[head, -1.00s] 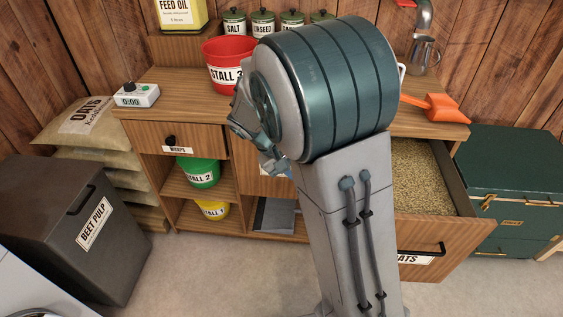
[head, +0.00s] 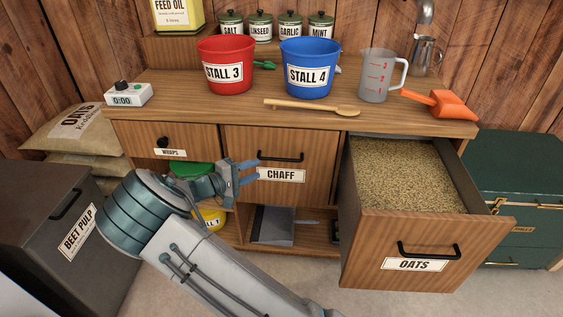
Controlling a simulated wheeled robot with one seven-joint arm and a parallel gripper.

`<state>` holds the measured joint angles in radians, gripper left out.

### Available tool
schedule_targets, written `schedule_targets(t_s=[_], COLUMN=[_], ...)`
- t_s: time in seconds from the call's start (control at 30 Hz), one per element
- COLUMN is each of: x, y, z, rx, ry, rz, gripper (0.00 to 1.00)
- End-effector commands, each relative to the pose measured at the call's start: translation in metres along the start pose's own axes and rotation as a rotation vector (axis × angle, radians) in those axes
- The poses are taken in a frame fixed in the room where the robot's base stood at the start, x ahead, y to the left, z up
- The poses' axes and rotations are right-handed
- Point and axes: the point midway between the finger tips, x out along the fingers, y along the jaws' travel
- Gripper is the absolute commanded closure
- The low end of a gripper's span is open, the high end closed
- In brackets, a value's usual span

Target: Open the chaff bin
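The chaff bin (head: 245,144) is the wooden front in the middle of the cabinet, with a CHAFF label (head: 281,174) and a black bar handle (head: 281,156). Its front looks flush with the cabinet, so it is closed. My gripper (head: 252,173) is at the left part of the chaff front, left of the label and a little below and left of the handle. Its blue fingers are spread apart with nothing between them. I cannot tell how far it is from the front.
The oats bin (head: 372,240) stands pulled out at the right, full of grain. The counter holds a red bucket (head: 227,84), a blue bucket (head: 309,88), a wooden spoon (head: 312,107), a jug (head: 377,82) and an orange scoop (head: 440,103). A beet pulp bin (head: 40,205) stands left.

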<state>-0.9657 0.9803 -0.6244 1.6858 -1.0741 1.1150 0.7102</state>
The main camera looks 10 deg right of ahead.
Motion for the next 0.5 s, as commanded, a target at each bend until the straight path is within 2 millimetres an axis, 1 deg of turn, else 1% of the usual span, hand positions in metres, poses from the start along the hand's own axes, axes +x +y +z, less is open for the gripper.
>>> schedule_targets(t_s=[0.03, 0.3, 0.4, 0.5], x=[0.011, 0.07, 0.088, 0.102], y=[-0.001, -0.002, -0.002, -0.001], z=[0.001, 0.002, 0.002, 0.001], rx=[-0.001, 0.0, -0.001, 0.0], ry=[-0.005, -0.006, -0.005, -0.004], rz=[0.0, -0.002, -0.001, -0.002], gripper=[0.68, 0.68, 0.68, 0.68])
